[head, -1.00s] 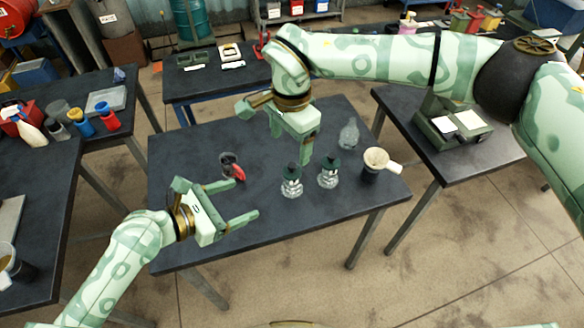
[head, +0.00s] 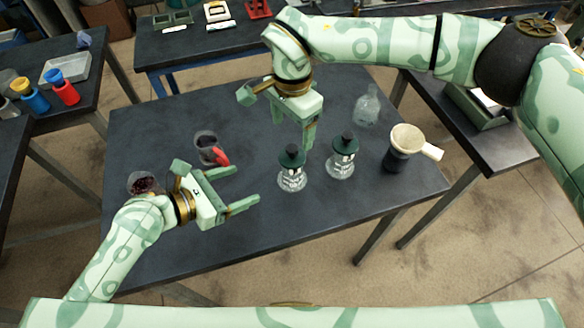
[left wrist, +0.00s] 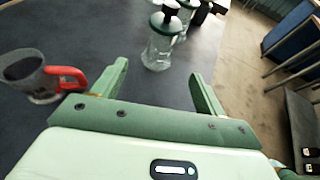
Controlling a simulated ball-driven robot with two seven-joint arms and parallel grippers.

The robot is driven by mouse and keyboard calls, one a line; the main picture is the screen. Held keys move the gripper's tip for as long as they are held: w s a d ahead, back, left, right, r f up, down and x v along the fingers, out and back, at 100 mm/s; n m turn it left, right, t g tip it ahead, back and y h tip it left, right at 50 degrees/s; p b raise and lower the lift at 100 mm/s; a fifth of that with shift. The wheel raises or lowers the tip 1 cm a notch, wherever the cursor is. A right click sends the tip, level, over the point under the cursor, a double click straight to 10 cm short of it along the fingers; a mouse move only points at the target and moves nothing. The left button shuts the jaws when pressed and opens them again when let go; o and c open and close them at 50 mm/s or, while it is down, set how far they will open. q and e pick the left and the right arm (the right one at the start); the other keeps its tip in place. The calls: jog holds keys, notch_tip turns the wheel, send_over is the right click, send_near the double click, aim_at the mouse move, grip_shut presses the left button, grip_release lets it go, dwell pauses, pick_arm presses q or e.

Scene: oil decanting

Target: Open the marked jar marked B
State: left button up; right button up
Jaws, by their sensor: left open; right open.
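Two clear glass jars with dark green lids and black knobs stand upright on the dark table (head: 250,245): a left jar (head: 291,170) and a right jar (head: 341,157). Both carry small white markings, too small for me to read which is B. My left gripper (head: 246,186) is open and empty, left of the left jar and apart from it. In the left wrist view a jar (left wrist: 158,50) stands ahead of the open fingers, with another lidded jar partly behind it. My right gripper (head: 293,128) is open and empty, pointing down behind and above the left jar.
A red-handled cup (head: 208,148) stands left of the jars. Another cup (head: 142,182) with dark contents is beside my left arm. A clear bottle (head: 367,106) stands at the back right. A cream funnel (head: 408,139) sits on a dark vessel at right. The table's front is clear.

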aim_at(283, 170)
jog(key=shift+w+f, duration=0.1)
jog(key=shift+r, duration=0.2)
pick_arm(q)
jog(key=x, duration=1.5)
jog(key=shift+r, duration=0.15)
pick_arm(e)
jog(key=shift+s, duration=0.3)
pick_arm(q)
jog(key=shift+w+d+f, duration=0.3)
jog(key=shift+w+d, duration=0.05)
jog(key=shift+d, duration=0.15)
pick_arm(e)
jog(key=shift+w, duration=0.1)
